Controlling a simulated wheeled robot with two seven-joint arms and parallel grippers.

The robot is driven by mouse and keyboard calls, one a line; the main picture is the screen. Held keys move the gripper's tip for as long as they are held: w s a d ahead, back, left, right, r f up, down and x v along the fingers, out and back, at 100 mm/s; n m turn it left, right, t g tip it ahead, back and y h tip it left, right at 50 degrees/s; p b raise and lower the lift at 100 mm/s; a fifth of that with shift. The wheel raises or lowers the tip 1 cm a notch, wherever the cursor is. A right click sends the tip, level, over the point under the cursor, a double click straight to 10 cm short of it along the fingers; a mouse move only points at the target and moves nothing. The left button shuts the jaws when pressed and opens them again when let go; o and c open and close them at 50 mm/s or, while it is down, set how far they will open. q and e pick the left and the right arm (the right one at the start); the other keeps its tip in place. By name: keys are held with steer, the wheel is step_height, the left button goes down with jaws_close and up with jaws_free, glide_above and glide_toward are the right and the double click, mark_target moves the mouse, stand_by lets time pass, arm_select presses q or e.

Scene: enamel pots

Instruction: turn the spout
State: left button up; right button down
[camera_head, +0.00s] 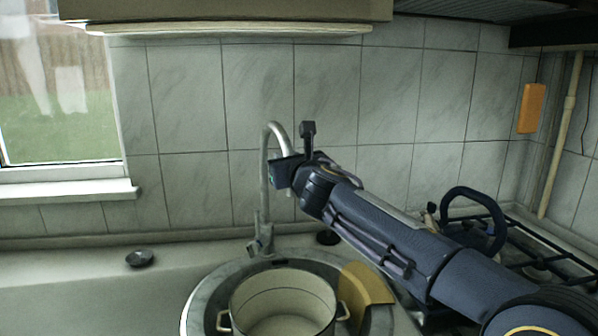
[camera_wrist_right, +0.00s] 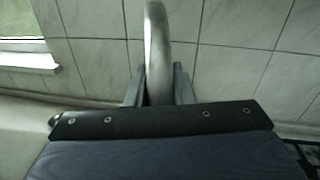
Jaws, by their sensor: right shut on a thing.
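The spout (camera_head: 267,150) is a silver curved tube that rises from the tap base behind the sink and arches over to the right. My right gripper (camera_head: 287,172) is at the downturned end of the spout, with the arm coming in from the right. In the right wrist view the spout (camera_wrist_right: 157,50) runs between the two fingers of the gripper (camera_wrist_right: 158,88), which are shut on it. My left gripper is not in view.
A cream enamel pot (camera_head: 283,300) with brass handles stands in the round sink (camera_head: 200,300) below the spout. A yellow-brown piece (camera_head: 367,284) lies at the sink's right. A dark plug (camera_head: 140,258) lies on the left counter. The hob (camera_head: 545,262) is at right, and tiles stand behind.

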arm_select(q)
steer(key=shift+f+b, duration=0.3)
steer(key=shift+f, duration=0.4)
arm_select(e)
steer(key=shift+s+a+m+t+h, duration=0.25)
steer(key=shift+a+m+h, duration=0.25)
steer(key=shift+a+h, duration=0.25)
steer(key=shift+s+a+m+t+h, duration=0.15)
steer(key=shift+s+a+m+h, duration=0.1)
steer(key=shift+a+m+h, duration=0.4)
steer(key=shift+a, duration=0.1)
steer(key=c, duration=1.3)
jaws_free()
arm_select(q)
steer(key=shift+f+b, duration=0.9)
arm_select(e)
steer(key=s, duration=0.5)
steer(key=s+d, duration=0.1)
steer(key=s, duration=0.1)
steer(key=shift+s+d, duration=0.1)
steer(key=shift+s, duration=0.25)
